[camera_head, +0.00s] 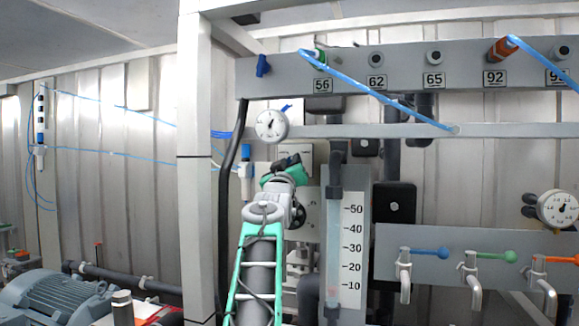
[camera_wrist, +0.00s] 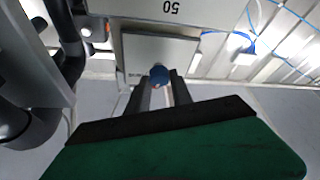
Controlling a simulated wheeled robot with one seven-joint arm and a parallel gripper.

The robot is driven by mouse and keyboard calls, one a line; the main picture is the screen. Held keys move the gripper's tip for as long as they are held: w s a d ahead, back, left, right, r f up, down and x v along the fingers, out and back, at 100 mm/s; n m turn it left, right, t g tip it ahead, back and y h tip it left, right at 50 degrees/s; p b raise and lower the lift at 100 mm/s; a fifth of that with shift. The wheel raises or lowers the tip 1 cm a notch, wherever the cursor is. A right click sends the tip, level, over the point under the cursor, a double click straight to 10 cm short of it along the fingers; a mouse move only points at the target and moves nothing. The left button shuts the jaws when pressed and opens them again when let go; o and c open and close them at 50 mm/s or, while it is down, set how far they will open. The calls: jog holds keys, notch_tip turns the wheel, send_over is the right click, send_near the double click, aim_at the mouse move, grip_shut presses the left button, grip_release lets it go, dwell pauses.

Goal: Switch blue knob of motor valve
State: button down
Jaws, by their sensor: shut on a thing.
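The blue knob (camera_wrist: 159,72) sticks out from a pale box (camera_wrist: 130,53) in the wrist view. My gripper (camera_wrist: 160,82) has its two dark fingers on either side of the knob and is shut on it. The green gripper body fills the bottom of that view. In the head view my gripper (camera_head: 289,162) is at the centre, in front of a pale box (camera_head: 310,158). The knob is hidden behind the gripper there.
A gauge (camera_head: 271,125) is just above my gripper. A scaled level tube (camera_head: 344,250) stands close at right, and a white post (camera_head: 194,170) at left. A blue fitting (camera_head: 246,162) hangs beside the arm. Blue hoses (camera_head: 375,90) cross the upper panel.

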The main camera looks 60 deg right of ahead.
jog(key=n+t+y+p, duration=0.1)
jog(key=n, duration=0.3)
jog(key=n+t+y+p, duration=0.1)
jog(key=n+y, duration=0.1)
jog(key=n, duration=0.3)
jog(key=n+t+y+p, duration=0.1)
jog(key=n+y, duration=0.1)
jog(key=n, duration=0.3)
jog(key=shift+s+r+p, duration=0.15)
jog(key=shift+p, duration=0.25)
jog(key=c, duration=1.1)
grip_release()
